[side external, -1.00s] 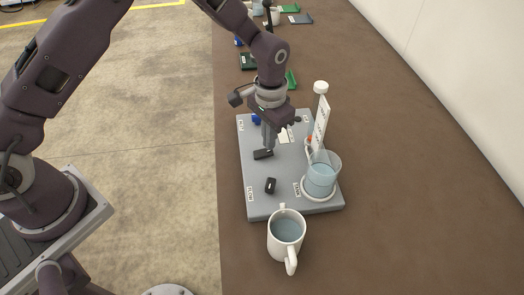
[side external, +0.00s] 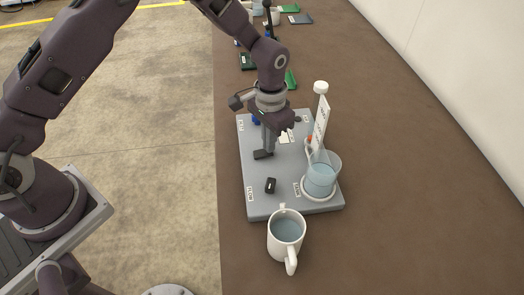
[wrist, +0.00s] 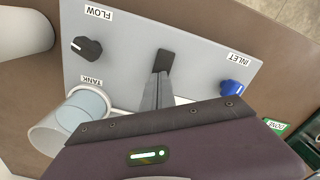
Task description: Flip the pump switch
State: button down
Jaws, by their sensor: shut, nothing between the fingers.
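The pump switch is a small black block (side external: 261,155) on the grey panel (side external: 251,205), left of the tank. In the wrist view the black switch (wrist: 165,60) is at upper middle, right at my fingertips. My gripper (side external: 268,150) is shut and empty, pointing down with its tips at the switch and partly covering it. It also shows in the wrist view (wrist: 160,74). The tips seem to touch the switch, but exact contact is hard to tell. The switch's tilt is not clear.
A black FLOW knob (side external: 270,185), a blue INLET knob (wrist: 234,88) and a clear tank of water (side external: 320,180) are on the panel. A white mug (side external: 286,240) stands in front.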

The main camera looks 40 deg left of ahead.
jog(key=shift+f, duration=0.45)
jog(key=shift+r, duration=3.5)
jog(key=s+a+r+n+t, duration=0.1)
jog(key=s+a+r, duration=0.4)
jog(key=r, duration=0.5)
jog(key=s+a+r+n+t, duration=0.1)
jog(key=s+a+r+t, duration=0.1)
jog(key=s+r, duration=0.6)
jog(key=s+a+r+t, duration=0.1)
jog(key=s+a, duration=0.1)
jog(key=s, duration=0.5)
jog(key=s+a+r+n+t, duration=0.1)
jog(key=s+a+r, duration=0.1)
jog(key=s, duration=0.6)
jog(key=shift+a+r+t, duration=0.25)
jog(key=shift+a+t, duration=0.05)
